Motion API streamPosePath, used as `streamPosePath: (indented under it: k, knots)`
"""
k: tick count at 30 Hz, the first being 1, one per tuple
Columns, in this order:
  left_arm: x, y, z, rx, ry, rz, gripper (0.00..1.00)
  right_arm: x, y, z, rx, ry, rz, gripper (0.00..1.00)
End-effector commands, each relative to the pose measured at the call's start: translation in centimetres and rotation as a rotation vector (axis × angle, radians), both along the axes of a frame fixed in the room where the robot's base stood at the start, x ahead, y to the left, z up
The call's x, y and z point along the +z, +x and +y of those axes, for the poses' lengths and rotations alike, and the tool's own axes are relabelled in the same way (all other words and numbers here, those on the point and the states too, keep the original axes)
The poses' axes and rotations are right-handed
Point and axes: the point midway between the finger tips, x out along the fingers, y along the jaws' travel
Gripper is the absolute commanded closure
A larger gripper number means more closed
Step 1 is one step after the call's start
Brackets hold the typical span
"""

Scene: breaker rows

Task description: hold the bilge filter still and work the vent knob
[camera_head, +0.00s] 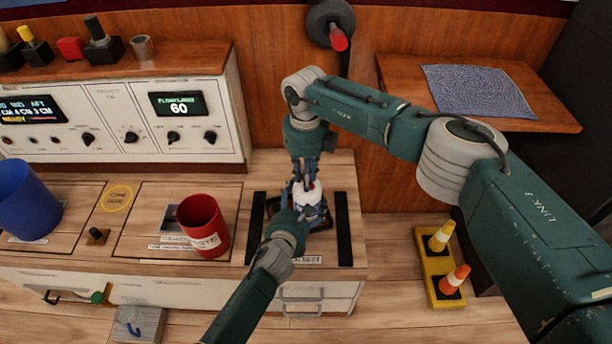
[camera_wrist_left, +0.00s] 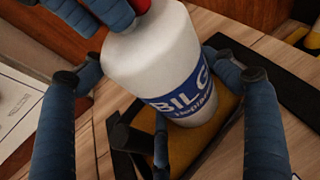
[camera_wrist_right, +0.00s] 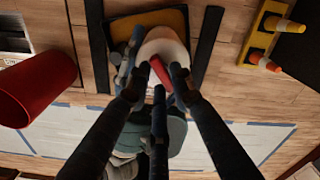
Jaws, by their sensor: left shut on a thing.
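The bilge filter (camera_head: 309,203) is a white bottle with a blue label, upright between two black strips. It fills the left wrist view (camera_wrist_left: 150,60). My left gripper (camera_head: 296,213) is shut on its body from the front, its fingers around the sides. The vent knob (camera_wrist_right: 160,74) is a red bar on the filter's top; only a bit of red shows in the left wrist view (camera_wrist_left: 142,8). My right gripper (camera_head: 306,177) points down over the top. Its fingers stand apart around the knob, with gaps visible in the right wrist view.
A red bin (camera_head: 203,226) stands left of the filter, and a blue bin (camera_head: 24,203) stands farther left. A white control panel (camera_head: 120,120) is behind them. A yellow tray (camera_head: 437,268) with two small cones is on the right. A red-tipped fitting (camera_head: 337,38) is on the back wall.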

Motion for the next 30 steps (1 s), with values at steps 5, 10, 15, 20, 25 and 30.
streamPosePath:
  k: [5,10,15,20,25,30]
  knots:
    - [-0.3,-0.1,0.2,0.003,0.003,0.006,0.64,0.0,0.0,0.0,-0.001,0.001,-0.001,0.64]
    - [-0.3,-0.1,0.1,0.001,0.003,0.004,0.64,0.0,0.0,0.0,-0.001,0.0,-0.001,0.64]
    - [-0.2,-0.1,0.1,0.001,0.003,0.004,0.64,1.6,0.2,0.0,-0.002,0.001,-0.004,0.64]
    - [-0.2,-0.1,0.1,0.001,0.003,0.004,0.64,4.9,0.2,0.0,0.001,0.0,-0.006,0.64]
    - [-0.2,-0.1,0.1,0.001,0.003,0.004,0.64,8.5,0.2,0.0,-0.001,0.001,-0.004,0.64]
    - [-0.2,-0.1,0.1,0.001,0.003,0.003,0.64,10.9,0.1,0.0,-0.001,0.0,-0.002,0.64]
